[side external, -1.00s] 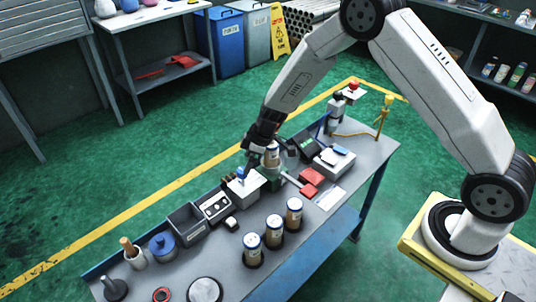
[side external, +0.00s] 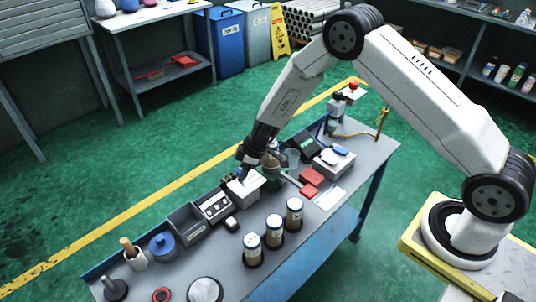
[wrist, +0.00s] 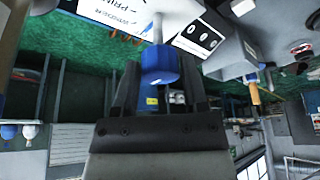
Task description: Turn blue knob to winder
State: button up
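The blue knob (wrist: 160,66) stands on a pale stem over the white box in the wrist view, between the two dark fingers of my gripper (wrist: 160,85). The fingers look open, with a narrow gap on each side, though contact is hard to judge. The word "winder" is not readable on the box's printed label (wrist: 118,14).
A greenish tower (side external: 272,176) stands just right of the box, close to my wrist. A grey bin (side external: 187,224) and a control box (side external: 215,206) are to the left. Several canisters (side external: 275,231) stand in front. Red blocks (side external: 311,177) lie to the right.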

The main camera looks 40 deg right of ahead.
grip_shut()
jog(key=shift+m, duration=0.5)
jog(key=shift+m+t+h, duration=0.3)
jog(key=shift+m+h, duration=0.3)
jog(key=shift+m, duration=0.6)
jog(key=shift+a+m+t+h, duration=0.1)
jog(key=shift+m+t+h, duration=0.3)
jog(key=shift+m, duration=1.1)
jog(key=o, duration=0.5)
grip_release()
jog(key=shift+r, duration=0.1)
jog(key=shift+v, duration=3.8)
